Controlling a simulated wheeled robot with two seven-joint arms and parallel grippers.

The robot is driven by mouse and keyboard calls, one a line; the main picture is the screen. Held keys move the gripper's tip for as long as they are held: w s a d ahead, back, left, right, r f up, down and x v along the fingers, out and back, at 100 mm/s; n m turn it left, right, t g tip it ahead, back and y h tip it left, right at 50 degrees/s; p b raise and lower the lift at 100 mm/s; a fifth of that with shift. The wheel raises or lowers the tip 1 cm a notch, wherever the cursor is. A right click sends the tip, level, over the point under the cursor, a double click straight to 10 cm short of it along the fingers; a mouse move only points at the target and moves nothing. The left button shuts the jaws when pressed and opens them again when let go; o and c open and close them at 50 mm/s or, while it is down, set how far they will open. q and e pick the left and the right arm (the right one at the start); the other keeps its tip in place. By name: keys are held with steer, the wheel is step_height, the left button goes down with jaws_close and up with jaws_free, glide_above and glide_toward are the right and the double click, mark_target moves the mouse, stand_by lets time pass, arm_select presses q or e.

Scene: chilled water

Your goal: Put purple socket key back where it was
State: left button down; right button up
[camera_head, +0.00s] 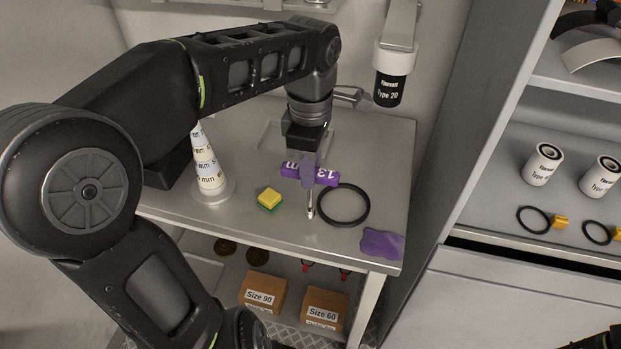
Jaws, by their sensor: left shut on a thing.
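The purple socket key (322,178) has a T-shaped purple handle marked 13 mm and a thin metal shaft pointing down. My left gripper (309,156) is shut on its handle and holds it upright over the grey metal table (250,222). The shaft's tip shows just left of a black ring (343,190); whether it touches the table I cannot tell. A stand with stacked white mm-labelled pieces (208,170) is left of the gripper. Only a dark piece, probably of my right arm, shows at the bottom right corner; its fingers cannot be made out.
A yellow-green sponge (269,199) and a purple cloth (381,244) lie on the table. A Type 20 filter (390,88) hangs above its back right. Size-labelled boxes (262,291) stand on the lower shelf. Filters (543,164) and rings stand on shelving at right.

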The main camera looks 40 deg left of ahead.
arm_select(q)
step_height(320, 180, down, 3)
steer(key=c, duration=1.2)
jaws_free()
steer(key=shift+r, duration=0.6)
step_height(320, 180, up, 7)
steer(key=shift+r+p, duration=0.1)
steer(key=shift+p, duration=0.5)
step_height(320, 180, up, 2)
steer(key=p, duration=0.3)
steer(key=shift+r, duration=0.25)
steer(key=shift+r+p, duration=0.6)
